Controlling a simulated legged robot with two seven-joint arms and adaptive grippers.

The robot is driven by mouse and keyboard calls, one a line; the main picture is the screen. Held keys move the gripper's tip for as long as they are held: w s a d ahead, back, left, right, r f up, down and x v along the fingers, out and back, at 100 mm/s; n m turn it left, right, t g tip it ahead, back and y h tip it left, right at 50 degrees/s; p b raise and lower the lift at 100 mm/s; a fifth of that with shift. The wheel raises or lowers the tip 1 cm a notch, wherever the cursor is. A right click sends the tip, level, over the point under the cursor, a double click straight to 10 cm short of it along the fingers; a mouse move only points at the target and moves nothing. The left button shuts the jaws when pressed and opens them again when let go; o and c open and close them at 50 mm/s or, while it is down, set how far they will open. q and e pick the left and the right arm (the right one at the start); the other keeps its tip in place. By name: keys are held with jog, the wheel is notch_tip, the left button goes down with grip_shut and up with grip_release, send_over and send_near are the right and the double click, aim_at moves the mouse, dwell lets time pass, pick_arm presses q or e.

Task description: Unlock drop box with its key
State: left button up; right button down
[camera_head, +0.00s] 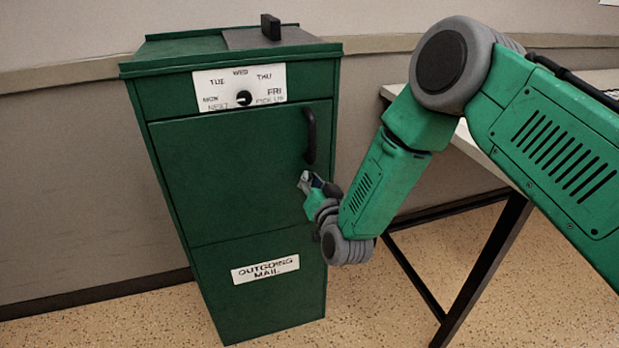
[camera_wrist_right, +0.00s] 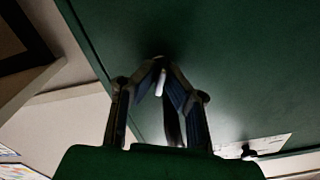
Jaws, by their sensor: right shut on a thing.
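The green drop box (camera_head: 220,190) stands against the wall, its door shut, with a dark upright handle (camera_head: 310,135) at the door's right edge. My right gripper (camera_head: 306,182) is just below that handle, close to the door's right side. In the right wrist view, its fingers (camera_wrist_right: 160,68) meet at the green face. A small pale piece (camera_wrist_right: 161,83) shows between them, apparently the key, mostly hidden. The lock is hidden, so I cannot tell whether the key is in it. My left gripper is not in view.
A white plate with a day dial (camera_head: 240,88) is above the door, and an "OUTGOING MAIL" label (camera_head: 265,269) is on the lower front. A grey-topped table (camera_head: 480,147) with dark legs stands to the right, behind my arm. Floor shows between box and table.

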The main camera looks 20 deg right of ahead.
jog(key=m, duration=0.3)
jog(key=shift+d+f+m, duration=0.1)
jog(key=shift+f+m, duration=0.05)
jog(key=shift+m, duration=0.25)
jog(key=m, duration=0.2)
jog(key=shift+d+f+m, duration=0.1)
jog(key=shift+m, duration=0.3)
jog(key=m, duration=0.2)
jog(key=shift+s+m, duration=0.1)
jog(key=shift+m, duration=0.2)
jog(key=shift+f+m+b, duration=0.15)
jog(key=shift+m+b, duration=0.45)
jog(key=shift+m, duration=1.2)
jog(key=c, duration=1.7)
grip_release()
jog(key=s, duration=1.2)
